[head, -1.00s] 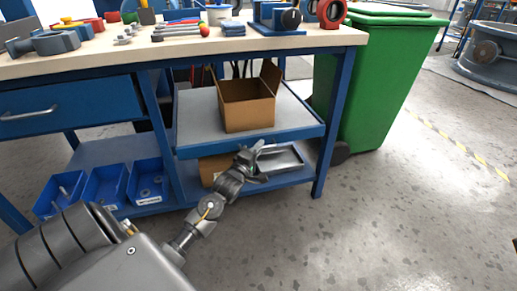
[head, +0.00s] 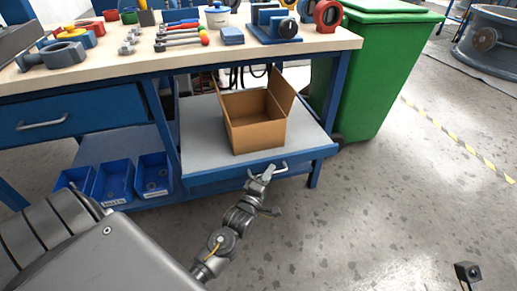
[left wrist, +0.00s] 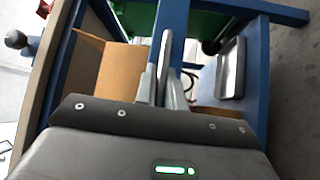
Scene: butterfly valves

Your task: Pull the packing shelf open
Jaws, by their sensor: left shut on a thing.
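The packing shelf (head: 203,139) is a grey pull-out board with a blue front, under the workbench. It stands out past the bench's front edge and carries an open cardboard box (head: 258,139). A metal bar handle (head: 283,167) is on the shelf's blue front. My left gripper (head: 266,173) is shut on this handle. In the left wrist view, my left gripper's fingers (left wrist: 164,88) close on the bar, with the cardboard box (left wrist: 110,72) to the left. A small dark part at the lower right of the head view may be my right gripper; its fingers cannot be made out.
The workbench top (head: 190,51) holds tools and valve parts. A closed blue drawer (head: 70,113) is on the left, above several blue bins (head: 114,182). A green waste bin (head: 374,85) stands right of the bench. The floor in front and to the right is clear.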

